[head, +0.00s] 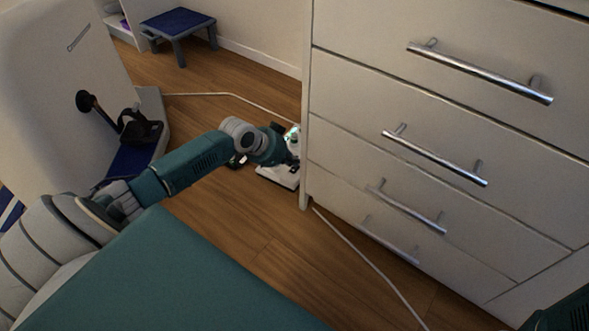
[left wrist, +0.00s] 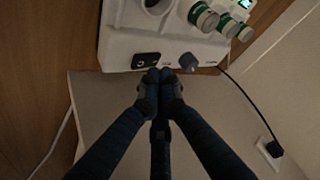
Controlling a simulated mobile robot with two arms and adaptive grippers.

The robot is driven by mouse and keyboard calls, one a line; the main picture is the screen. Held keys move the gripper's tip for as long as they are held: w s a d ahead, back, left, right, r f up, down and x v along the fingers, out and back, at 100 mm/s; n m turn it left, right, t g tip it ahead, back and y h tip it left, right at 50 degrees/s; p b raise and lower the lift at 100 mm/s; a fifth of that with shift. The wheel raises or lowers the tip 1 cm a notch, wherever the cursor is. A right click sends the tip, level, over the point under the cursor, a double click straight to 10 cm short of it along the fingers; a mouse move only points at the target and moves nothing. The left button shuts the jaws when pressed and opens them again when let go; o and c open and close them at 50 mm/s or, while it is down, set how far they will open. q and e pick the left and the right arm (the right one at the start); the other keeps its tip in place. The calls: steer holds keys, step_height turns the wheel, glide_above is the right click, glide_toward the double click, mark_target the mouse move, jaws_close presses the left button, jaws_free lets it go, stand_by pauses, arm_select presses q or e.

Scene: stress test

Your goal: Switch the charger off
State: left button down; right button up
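The charger appears to be the white device (head: 283,175) on the floor beside the drawer unit, partly hidden by my left arm. The left wrist view shows its white casing (left wrist: 120,45) with a black rocker switch (left wrist: 146,60), a grey knob (left wrist: 188,62), green-and-white round parts (left wrist: 204,17) and a small lit green display (left wrist: 245,4). My left gripper (left wrist: 160,76) has its fingertips together, with nothing seen between them. The tips are just below and right of the switch; I cannot tell whether they touch the casing. My right gripper is not in view.
The white drawer unit (head: 450,110) with metal handles stands close on the right. A thin pale cable (head: 365,258) lies on the wooden floor. A black plug (left wrist: 273,149) sits in a wall socket. A blue-topped stool (head: 179,22) stands at the back.

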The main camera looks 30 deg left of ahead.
arm_select(q)
steer(key=shift+f, duration=0.1)
steer(key=shift+f, duration=0.3)
steer(key=shift+s+f, duration=0.1)
stand_by(0.3)
steer(key=shift+s+f, duration=0.35)
steer(key=shift+f, duration=0.3)
stand_by(0.6)
steer(key=shift+w+d+r+p, duration=0.15)
steer(key=shift+r+p, duration=0.35)
steer(key=shift+p, duration=0.4)
steer(key=shift+w+r, duration=0.1)
